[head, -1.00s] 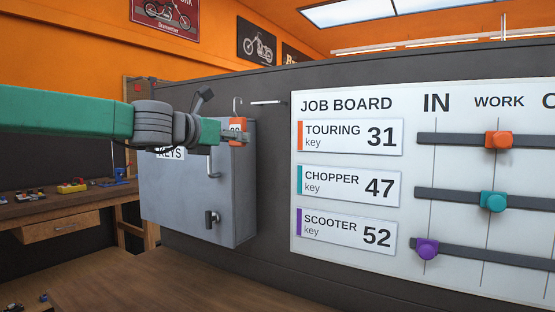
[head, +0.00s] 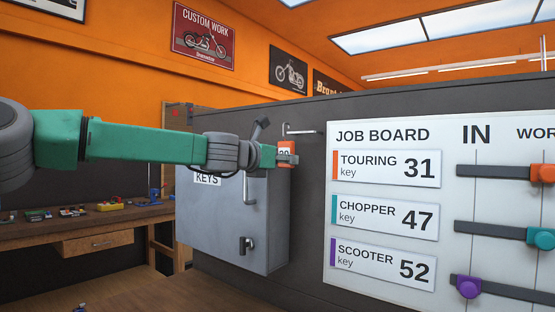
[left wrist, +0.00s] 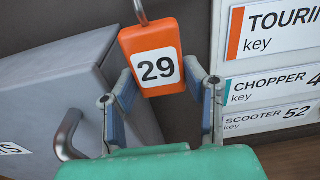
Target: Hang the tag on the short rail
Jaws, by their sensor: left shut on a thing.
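The orange tag (head: 286,148) bears the number 29 and has a metal hook at its top. My left gripper (head: 289,157) is shut on it and holds it upright above the right edge of the key cabinet. In the left wrist view the tag (left wrist: 150,50) sits between both fingers, its hook (left wrist: 140,12) running out of the top of the picture. The short rail (head: 305,132) sticks out from the dark wall left of the job board. The hook overlaps the rail's near end in the head view; I cannot tell whether they touch. My right gripper is not in view.
The grey key cabinet (head: 225,225) with its handles stands just below the tag. The job board (head: 385,215) with coloured sliders is to the right. A wooden workbench (head: 90,228) with small items is at the far left.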

